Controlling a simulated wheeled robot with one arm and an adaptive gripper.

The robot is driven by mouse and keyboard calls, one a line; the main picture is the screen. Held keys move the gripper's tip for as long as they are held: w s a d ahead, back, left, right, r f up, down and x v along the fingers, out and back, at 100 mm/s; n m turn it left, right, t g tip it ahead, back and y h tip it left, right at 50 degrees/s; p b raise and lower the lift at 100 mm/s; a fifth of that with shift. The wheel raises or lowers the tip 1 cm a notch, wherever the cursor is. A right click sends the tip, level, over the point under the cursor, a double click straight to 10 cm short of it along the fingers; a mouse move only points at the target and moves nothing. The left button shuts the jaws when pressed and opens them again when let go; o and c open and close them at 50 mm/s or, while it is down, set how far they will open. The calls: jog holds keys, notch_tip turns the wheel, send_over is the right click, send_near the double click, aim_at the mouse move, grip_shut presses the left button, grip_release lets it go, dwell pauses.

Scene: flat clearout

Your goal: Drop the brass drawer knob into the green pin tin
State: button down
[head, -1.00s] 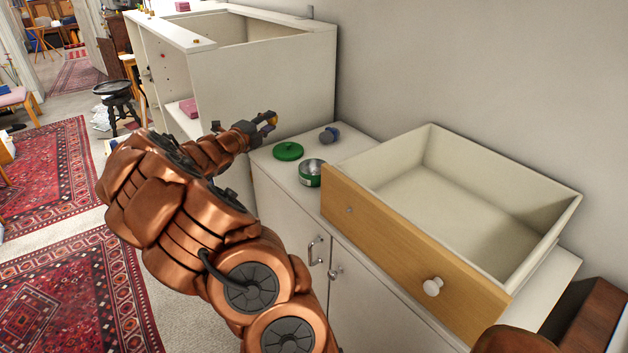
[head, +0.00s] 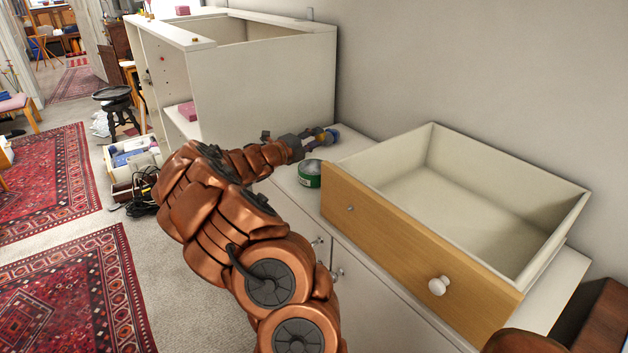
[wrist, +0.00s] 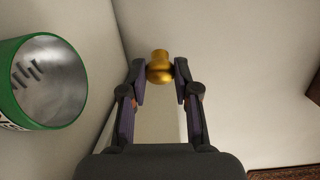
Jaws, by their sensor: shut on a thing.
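The brass drawer knob (wrist: 160,70) is held between the fingertips of my gripper (wrist: 161,75), which is shut on it. In the head view my gripper (head: 318,139) is above the white cabinet top, just behind the tin, and the knob is hard to make out there. The green pin tin (head: 309,175) stands open on the cabinet top beside the drawer. In the wrist view the tin (wrist: 15,105) is at the left, apart from the knob, with several dark pins against its shiny inside. The green lid is hidden behind my arm.
A pulled-out drawer (head: 400,230) with a wooden front and white knob (head: 438,286) lies on the cabinet, right of the tin. A taller white cabinet (head: 265,80) stands at the back left.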

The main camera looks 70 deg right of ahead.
jog(key=shift+f+b, duration=2.3)
jog(key=shift+b, duration=0.5)
jog(key=c, duration=0.8)
grip_release()
jog(key=shift+o, duration=0.2)
jog(key=shift+a, duration=0.1)
jog(key=v, duration=1.2)
jog(key=shift+w+r, duration=0.1)
